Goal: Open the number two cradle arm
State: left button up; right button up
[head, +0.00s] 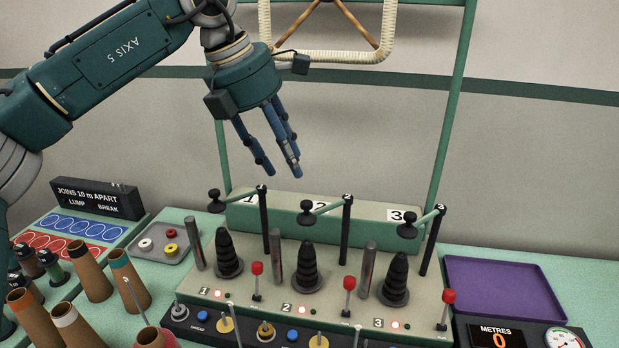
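The number two cradle arm (327,209) is a short green arm on top of a black post, with a black knob (306,217) at its left end. It reaches left from the post, with the knob above and behind the middle black stepped cone (308,268). My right gripper is not in view.
Red-topped levers (349,284) and grey upright rods (276,256) stand close around the cones. A green frame post (451,125) rises behind at right. Brown cones (90,270) and a grey tray (161,243) are at left. An empty purple tray (503,288) is at right.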

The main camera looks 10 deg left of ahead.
aim_at(306, 203)
pick_arm(q)
jog(key=p+x, duration=0.2)
jog(key=x, duration=0.7)
jog(key=shift+f, duration=0.3)
jog(key=shift+w+f+p, duration=0.1)
jog(key=shift+f+p, duration=0.2)
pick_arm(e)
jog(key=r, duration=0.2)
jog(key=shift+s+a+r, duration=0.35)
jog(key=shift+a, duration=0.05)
pick_arm(q)
jog(key=shift+c, duration=0.5)
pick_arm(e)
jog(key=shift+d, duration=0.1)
pick_arm(q)
jog(key=c, duration=0.9)
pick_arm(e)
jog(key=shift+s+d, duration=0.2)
